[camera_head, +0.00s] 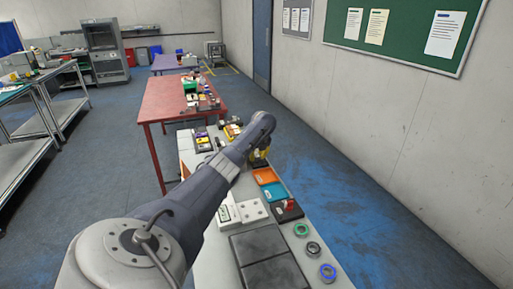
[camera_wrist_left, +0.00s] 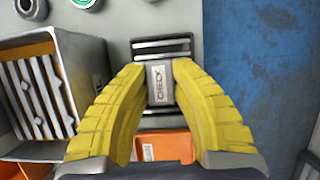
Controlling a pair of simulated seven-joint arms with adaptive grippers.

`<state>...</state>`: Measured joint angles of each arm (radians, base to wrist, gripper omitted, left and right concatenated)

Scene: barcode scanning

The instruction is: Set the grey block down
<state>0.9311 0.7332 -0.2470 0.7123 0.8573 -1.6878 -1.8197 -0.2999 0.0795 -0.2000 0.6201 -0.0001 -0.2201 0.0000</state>
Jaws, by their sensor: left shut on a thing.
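The grey block (camera_wrist_left: 160,83), with a "CHECK" label, is between the yellow fingers of my left gripper (camera_wrist_left: 158,92) in the left wrist view. The fingers are shut on its two sides. A dark slotted piece with pale bars (camera_wrist_left: 163,44) lies just beyond and below the block; whether the block touches it I cannot tell. In the head view my left gripper (camera_head: 259,158) is over the right side of the workbench, past the orange tray. The block is hidden there. My right gripper is not in view.
An orange tray (camera_head: 265,176), a teal tray (camera_head: 274,191) and a black tray (camera_head: 289,213) line the bench's right edge, with several rings nearer. Blue floor (camera_wrist_left: 258,65) shows beyond the edge.

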